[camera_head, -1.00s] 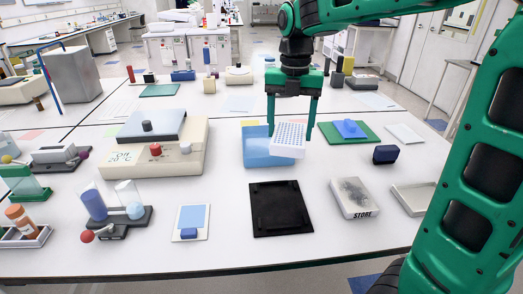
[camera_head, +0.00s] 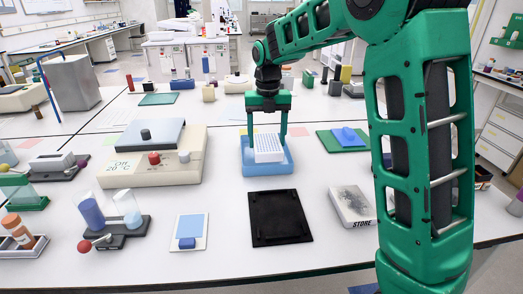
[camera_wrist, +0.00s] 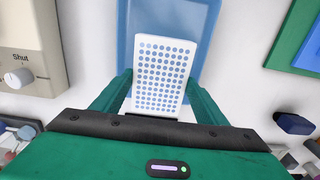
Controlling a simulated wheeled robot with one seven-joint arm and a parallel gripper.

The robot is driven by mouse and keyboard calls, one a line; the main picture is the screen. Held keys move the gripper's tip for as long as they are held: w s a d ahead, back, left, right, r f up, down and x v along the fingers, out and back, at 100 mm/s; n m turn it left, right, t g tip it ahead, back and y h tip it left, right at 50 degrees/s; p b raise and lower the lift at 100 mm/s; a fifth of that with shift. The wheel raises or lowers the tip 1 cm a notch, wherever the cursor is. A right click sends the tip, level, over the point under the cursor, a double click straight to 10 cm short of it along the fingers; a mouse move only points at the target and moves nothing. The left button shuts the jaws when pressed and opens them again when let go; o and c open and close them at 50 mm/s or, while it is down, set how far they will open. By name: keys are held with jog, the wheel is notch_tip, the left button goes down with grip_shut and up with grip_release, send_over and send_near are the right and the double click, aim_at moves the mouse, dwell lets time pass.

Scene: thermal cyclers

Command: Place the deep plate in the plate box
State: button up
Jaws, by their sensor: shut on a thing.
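The deep plate (camera_head: 268,148) is a white block with a grid of blue wells on top. It also shows in the wrist view (camera_wrist: 163,74). My gripper (camera_head: 268,140) is shut on the plate, with one green finger on each side of it; the fingers also show in the wrist view (camera_wrist: 160,92). The plate box (camera_head: 248,168) is a light blue open box on the table, and the plate is over it. The box also shows in the wrist view (camera_wrist: 205,22), reaching past the plate's far end. I cannot tell whether the plate touches the box floor.
A thermal cycler (camera_head: 135,172) stands left of the box. A black mat (camera_head: 280,217) lies in front of it. A green mat with a blue piece (camera_head: 345,138) lies to the right.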

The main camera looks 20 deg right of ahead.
aim_at(266, 141)
jog(key=shift+w+f, duration=0.3)
jog(key=shift+w, duration=0.1)
jog(key=shift+f, duration=1.95)
jog(key=o, duration=1.1)
jog(key=shift+f, duration=0.1)
